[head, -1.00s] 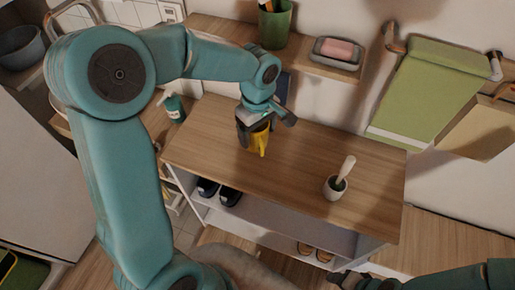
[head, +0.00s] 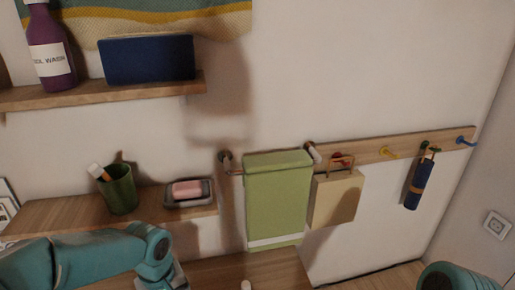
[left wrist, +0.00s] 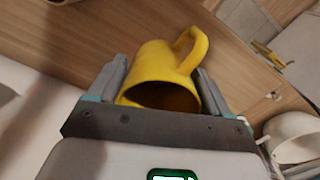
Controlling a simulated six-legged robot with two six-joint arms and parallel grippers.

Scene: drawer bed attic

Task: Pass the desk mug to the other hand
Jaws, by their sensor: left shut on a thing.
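The yellow desk mug (left wrist: 158,62) shows in the left wrist view, lying between the two fingers of my left gripper (left wrist: 160,88). The gripper is shut on it. The mug's dark opening faces the camera and its handle points up and right. In the head view only part of my left arm shows at the bottom left; the mug and left gripper are below the frame. A teal part of my right arm shows at the bottom right corner, but my right gripper is out of view.
A wall shelf holds a green cup (head: 118,188) and a pink soap in a dish (head: 188,192). A wooden top (head: 270,272) lies below.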

